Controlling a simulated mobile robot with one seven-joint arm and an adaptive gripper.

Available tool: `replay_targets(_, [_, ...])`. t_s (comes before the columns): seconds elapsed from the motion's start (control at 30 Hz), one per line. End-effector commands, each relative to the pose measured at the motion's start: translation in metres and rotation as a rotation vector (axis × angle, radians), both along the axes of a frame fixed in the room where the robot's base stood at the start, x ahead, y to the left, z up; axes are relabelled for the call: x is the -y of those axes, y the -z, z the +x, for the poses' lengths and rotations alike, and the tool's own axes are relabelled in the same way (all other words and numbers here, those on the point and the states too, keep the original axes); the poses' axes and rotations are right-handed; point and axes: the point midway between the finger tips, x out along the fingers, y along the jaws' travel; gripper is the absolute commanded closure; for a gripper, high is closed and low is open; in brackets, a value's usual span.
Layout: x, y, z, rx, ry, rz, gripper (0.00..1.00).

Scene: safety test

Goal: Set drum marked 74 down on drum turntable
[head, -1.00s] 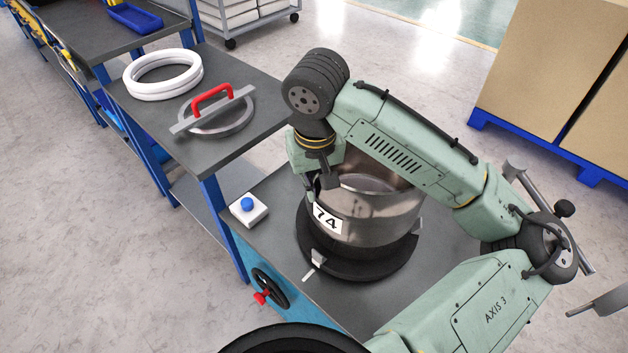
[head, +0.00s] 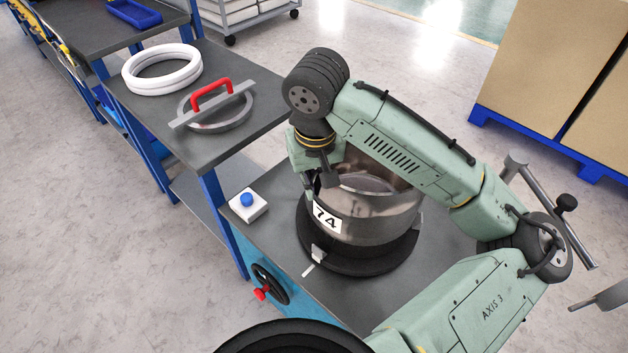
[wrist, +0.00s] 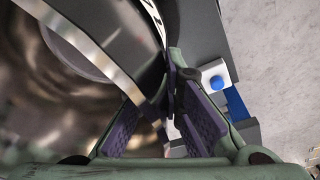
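The drum marked 74 (head: 370,222) is a shiny steel, open-topped vessel with its white label facing front left. It stands upright on the round black drum turntable (head: 370,264) and looks seated, though its underside is hidden. My gripper (head: 320,188) is at the drum's left rim, pointing down. The drum's bright rim (wrist: 100,62) runs up to the left finger; whether a finger touches the wall is hidden.
A white box with a blue button (head: 247,201) sits left of the turntable. A black handwheel (head: 270,285) is on the bench front. White rings (head: 161,68) and a red-handled lid (head: 212,97) lie on the adjoining table. Cartons on a blue pallet (head: 585,160) stand at right.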

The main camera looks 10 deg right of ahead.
Motion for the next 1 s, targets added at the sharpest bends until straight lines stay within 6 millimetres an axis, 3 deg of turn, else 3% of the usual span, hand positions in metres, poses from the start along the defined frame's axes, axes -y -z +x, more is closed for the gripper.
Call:
replay_targets(0.27, [0.000,0.001,0.000,-0.002,0.000,0.002,0.72])
replay_targets(0.63, [-0.001,-0.003,-0.001,-0.005,0.000,0.003,0.72])
replay_targets(0.77, [-0.001,-0.021,-0.003,-0.002,-0.002,0.002,0.72])
replay_targets(1.0, [-0.001,-0.074,-0.010,-0.001,0.000,-0.002,0.72])
